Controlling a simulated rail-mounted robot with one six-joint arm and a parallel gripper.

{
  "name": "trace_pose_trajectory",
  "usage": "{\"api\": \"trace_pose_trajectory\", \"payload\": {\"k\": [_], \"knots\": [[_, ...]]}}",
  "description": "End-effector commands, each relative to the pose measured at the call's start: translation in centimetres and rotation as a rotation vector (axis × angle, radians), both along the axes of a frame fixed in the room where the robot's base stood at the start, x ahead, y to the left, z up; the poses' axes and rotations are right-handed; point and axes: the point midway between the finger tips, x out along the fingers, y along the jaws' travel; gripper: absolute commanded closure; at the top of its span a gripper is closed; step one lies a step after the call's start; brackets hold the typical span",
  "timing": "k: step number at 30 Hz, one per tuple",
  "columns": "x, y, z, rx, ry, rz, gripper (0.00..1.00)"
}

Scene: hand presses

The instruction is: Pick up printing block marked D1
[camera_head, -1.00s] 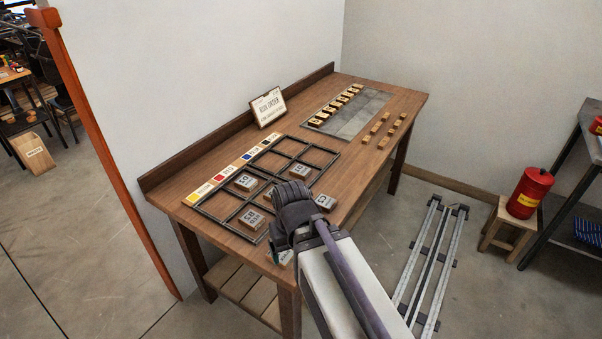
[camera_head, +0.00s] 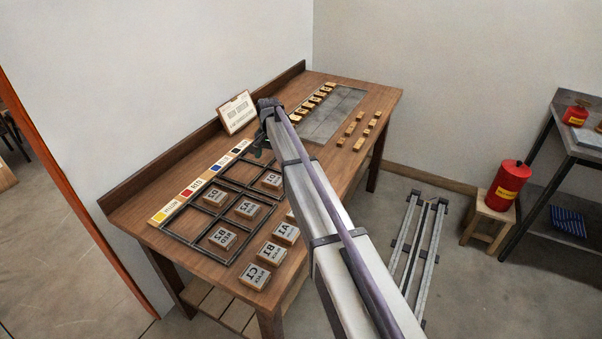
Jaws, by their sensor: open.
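Pale square printing blocks with mirrored-looking marks lie on the wooden table. One block (camera_head: 271,181), in the right part of the dark metal frame, seems to carry a D1-like mark, but it is too small to be sure. Another block (camera_head: 215,196) at the frame's left looks like D2; blocks like A2 (camera_head: 246,208) and B2 (camera_head: 221,238) also lie in the frame. Blocks like A1 (camera_head: 286,233), B1 (camera_head: 271,253) and C1 (camera_head: 255,276) lie outside it, and one more is mostly hidden by my arm. My gripper (camera_head: 262,128) is open above the table's back, beyond the frame.
A small sign (camera_head: 236,113) stands at the table's back edge. A colour strip (camera_head: 205,178) runs along the frame's left. A grey plate (camera_head: 335,112) with several wooden pieces lies at the far end; more small pieces lie right of it. A red can (camera_head: 508,185) stands on a stool.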

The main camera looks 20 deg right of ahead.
Motion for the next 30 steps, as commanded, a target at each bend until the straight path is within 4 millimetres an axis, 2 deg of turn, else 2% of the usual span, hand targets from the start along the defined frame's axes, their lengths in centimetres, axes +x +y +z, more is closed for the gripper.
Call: {"api": "trace_pose_trajectory", "payload": {"k": [1, 3, 8, 15, 22, 30], "knots": [[1.1, 0.1, 0.0, 0.0, 0.001, -0.073, 0.0], [0.3, 0.1, 0.0, 0.0, 0.001, -0.139, 0.0], [0.1, 0.1, -0.8, 0.0, 0.001, -0.156, 0.0], [0.1, 0.1, -5.7, 0.0, 0.0, -0.154, 0.0], [0.1, 0.1, -6.2, 0.0, 0.0, -0.153, 0.0], [0.3, 0.2, -11.1, 0.0, 0.0, -0.152, 0.0]]}}
